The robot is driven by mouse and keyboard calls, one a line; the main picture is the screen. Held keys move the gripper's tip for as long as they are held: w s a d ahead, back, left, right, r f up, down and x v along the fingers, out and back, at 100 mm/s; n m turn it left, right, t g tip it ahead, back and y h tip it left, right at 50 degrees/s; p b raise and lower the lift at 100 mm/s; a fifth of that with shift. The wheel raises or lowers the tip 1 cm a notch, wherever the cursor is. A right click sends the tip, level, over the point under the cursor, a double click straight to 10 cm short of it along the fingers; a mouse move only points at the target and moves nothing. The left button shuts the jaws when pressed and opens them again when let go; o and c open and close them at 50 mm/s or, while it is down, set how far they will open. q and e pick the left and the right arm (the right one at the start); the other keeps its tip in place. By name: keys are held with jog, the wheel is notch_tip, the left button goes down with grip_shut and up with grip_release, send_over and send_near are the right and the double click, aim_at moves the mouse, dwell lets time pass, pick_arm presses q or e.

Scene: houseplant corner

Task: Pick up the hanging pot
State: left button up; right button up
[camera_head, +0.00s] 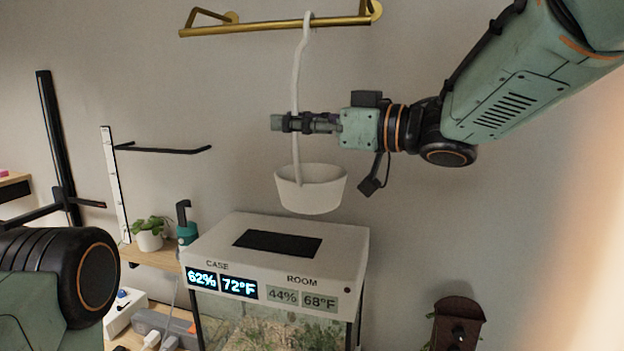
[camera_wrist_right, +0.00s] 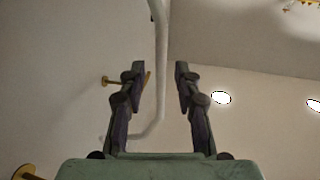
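The white hanging pot (camera_head: 312,192) hangs below a brass rail (camera_head: 275,27) by a long white stem with a hook at its top. My right gripper (camera_head: 285,123) reaches in from the right at the stem, above the pot's rim. In the right wrist view the white stem (camera_wrist_right: 161,45) runs between the two fingers of the gripper (camera_wrist_right: 159,72), with a gap on each side. The fingers are apart, so the gripper is open around the stem.
A white-topped glass case (camera_head: 345,245) with number displays stands just below the pot. A small potted plant (camera_head: 150,236) and a teal bottle (camera_head: 187,232) stand on a shelf to the left. A black wall bracket (camera_head: 165,150) sticks out at left.

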jog(key=shift+a, duration=0.25)
jog(key=c, duration=0.5)
jog(key=shift+w, duration=0.1)
jog(key=shift+c, duration=0.5)
jog(key=shift+d, duration=0.2)
grip_shut()
jog(key=shift+a, duration=0.1)
